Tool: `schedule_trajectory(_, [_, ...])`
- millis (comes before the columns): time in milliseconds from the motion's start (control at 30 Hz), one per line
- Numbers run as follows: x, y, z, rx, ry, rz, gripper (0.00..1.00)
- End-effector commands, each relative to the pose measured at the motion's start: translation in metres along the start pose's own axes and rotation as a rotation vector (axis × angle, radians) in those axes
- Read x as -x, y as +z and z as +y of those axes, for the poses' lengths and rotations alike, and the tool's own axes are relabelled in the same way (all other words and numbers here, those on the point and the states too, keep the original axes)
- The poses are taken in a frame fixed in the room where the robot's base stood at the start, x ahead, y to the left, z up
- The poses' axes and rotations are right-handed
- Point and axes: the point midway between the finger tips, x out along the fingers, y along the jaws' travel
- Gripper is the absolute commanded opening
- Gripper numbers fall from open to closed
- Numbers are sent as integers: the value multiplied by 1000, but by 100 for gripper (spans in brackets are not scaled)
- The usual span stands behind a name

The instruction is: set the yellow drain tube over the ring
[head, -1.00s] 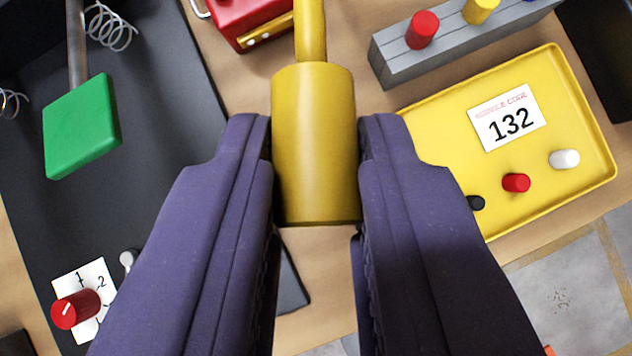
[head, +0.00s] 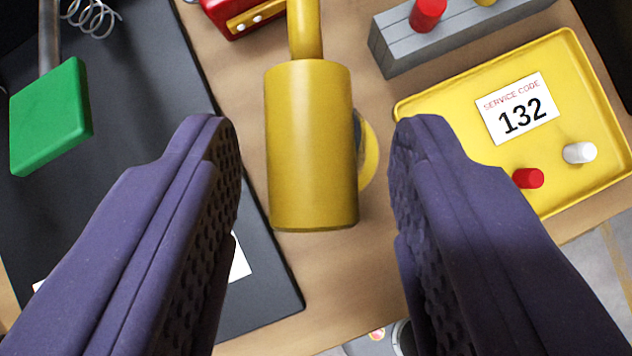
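The yellow drain tube (head: 312,150), a thick cylinder with a thinner neck at its upper end, is in the middle of the head view. My gripper (head: 312,140) is open around it, with a gap between each purple finger and the tube's sides. A round piece with a yellow edge (head: 370,152) and a dark inner band, perhaps the ring, shows just right of the tube. The tube hides most of it. I cannot tell whether the tube sits over it or beside it.
A yellow tray (head: 463,98) with a "132" card and pegs lies right. A grey block (head: 405,55) with pegs stands above it. A green block (head: 50,115) is over the black mat (head: 150,90) at left. A red box (head: 228,17) is at the top.

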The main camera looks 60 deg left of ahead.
Motion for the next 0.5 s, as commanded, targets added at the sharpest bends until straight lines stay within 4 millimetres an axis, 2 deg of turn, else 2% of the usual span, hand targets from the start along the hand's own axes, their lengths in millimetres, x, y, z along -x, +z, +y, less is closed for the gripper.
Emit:
schedule_trajectory(133, [1,-1,0,0,-1,1,46])
schedule_trajectory(233, [10,-1,-1,1,-2,2,46])
schedule_trajectory(500, [60,-2,-1,1,-2,0,46])
